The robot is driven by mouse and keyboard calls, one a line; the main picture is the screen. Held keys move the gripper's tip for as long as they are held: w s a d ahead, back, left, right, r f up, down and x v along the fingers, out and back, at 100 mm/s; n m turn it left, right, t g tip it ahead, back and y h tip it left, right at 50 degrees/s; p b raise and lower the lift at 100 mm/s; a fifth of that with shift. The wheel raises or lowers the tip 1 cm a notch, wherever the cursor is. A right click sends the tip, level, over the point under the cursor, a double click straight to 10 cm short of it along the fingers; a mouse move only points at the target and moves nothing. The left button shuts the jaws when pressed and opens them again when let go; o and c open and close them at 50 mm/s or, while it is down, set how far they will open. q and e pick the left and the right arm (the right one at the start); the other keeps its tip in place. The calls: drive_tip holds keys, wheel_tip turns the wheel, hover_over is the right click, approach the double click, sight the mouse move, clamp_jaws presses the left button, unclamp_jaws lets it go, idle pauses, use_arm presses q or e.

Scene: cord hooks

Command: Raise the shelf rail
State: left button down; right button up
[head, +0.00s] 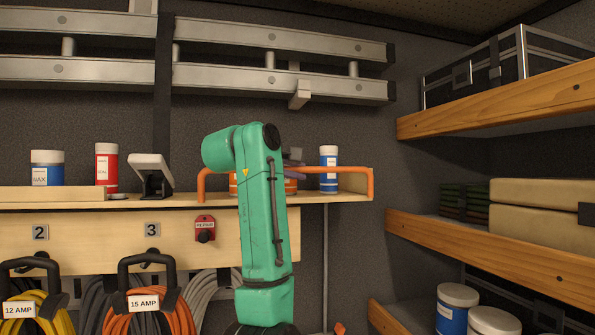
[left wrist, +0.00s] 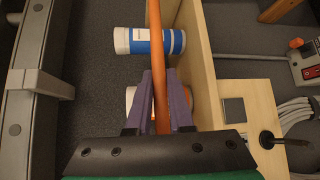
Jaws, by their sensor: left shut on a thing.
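The orange shelf rail (head: 352,169) runs along the front of the wooden shelf (head: 180,201) in the head view. Its bar stands above the shelf's front edge, with a leg down to the shelf at each end. My green left arm hides its middle. In the left wrist view, the purple fingers of my left gripper (left wrist: 160,82) are shut on the orange bar (left wrist: 156,40), one finger on each side. Only a little of the fingers shows behind the arm in the head view. My right gripper is not in view.
A blue-and-white canister (head: 328,169) stands behind the rail, close to my left gripper; an orange-labelled one is partly hidden. A red canister (head: 107,166) and a tilted display (head: 151,175) stand left. Coiled cords (head: 150,318) hang below. Wooden shelves (head: 480,250) stand at right.

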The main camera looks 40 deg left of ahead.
use_arm(q)
drive_tip(key=c, duration=0.8)
unclamp_jaws()
drive_tip(key=shift+a, duration=0.15)
drive_tip(key=shift+s+f+b, duration=0.1)
drive_tip(key=shift+s+b, duration=0.25)
drive_tip(key=b+v, duration=0.5)
drive_tip(key=v, duration=0.9)
drive_tip(key=shift+b, duration=0.35)
